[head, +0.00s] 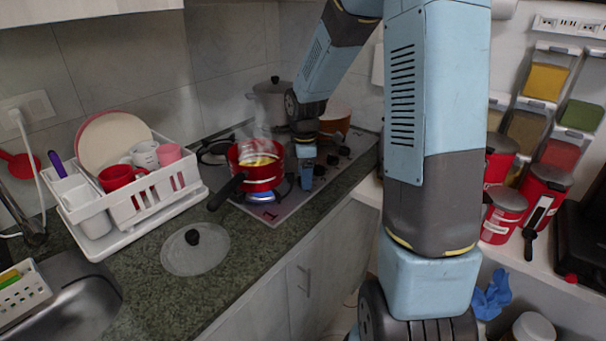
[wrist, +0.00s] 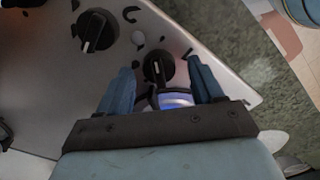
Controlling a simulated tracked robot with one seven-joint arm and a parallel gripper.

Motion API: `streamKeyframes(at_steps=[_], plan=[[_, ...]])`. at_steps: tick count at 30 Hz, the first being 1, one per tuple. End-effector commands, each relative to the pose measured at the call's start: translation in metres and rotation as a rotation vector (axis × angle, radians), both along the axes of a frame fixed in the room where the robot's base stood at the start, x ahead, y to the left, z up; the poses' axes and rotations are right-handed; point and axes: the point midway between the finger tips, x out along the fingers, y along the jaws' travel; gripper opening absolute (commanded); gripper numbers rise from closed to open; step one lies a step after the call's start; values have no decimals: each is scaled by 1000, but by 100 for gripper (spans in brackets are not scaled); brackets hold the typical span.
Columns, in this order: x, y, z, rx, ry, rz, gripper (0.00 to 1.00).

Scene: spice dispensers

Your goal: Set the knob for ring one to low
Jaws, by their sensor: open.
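A black round knob (wrist: 158,66) with a white pointer line sits on the pale cooktop (wrist: 225,85) in the wrist view. My gripper (wrist: 159,68) is open, with one blue finger on each side of this knob; I cannot tell whether they touch it. A mark like a "1" is printed to the knob's right. A second black knob (wrist: 97,31) lies up and to the left. In the head view my gripper (head: 306,184) points down at the cooktop's right side, hiding the nearest knob. A blue flame (head: 262,196) burns under a red pan (head: 257,168).
The pan's black handle (head: 226,192) sticks out to the front left. A grey pot (head: 272,100) and an orange pot (head: 336,117) stand behind. A glass lid (head: 194,250) lies on the green counter by a white dish rack (head: 150,205).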

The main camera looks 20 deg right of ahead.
Motion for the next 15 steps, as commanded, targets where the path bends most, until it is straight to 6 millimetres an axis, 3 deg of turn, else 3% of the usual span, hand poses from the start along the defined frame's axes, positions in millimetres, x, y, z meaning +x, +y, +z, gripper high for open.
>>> streamKeyframes(at_steps=[8,15], plan=[[0,0,-1,0,0,0,66],[0,1,-1,0,0,1,43]])
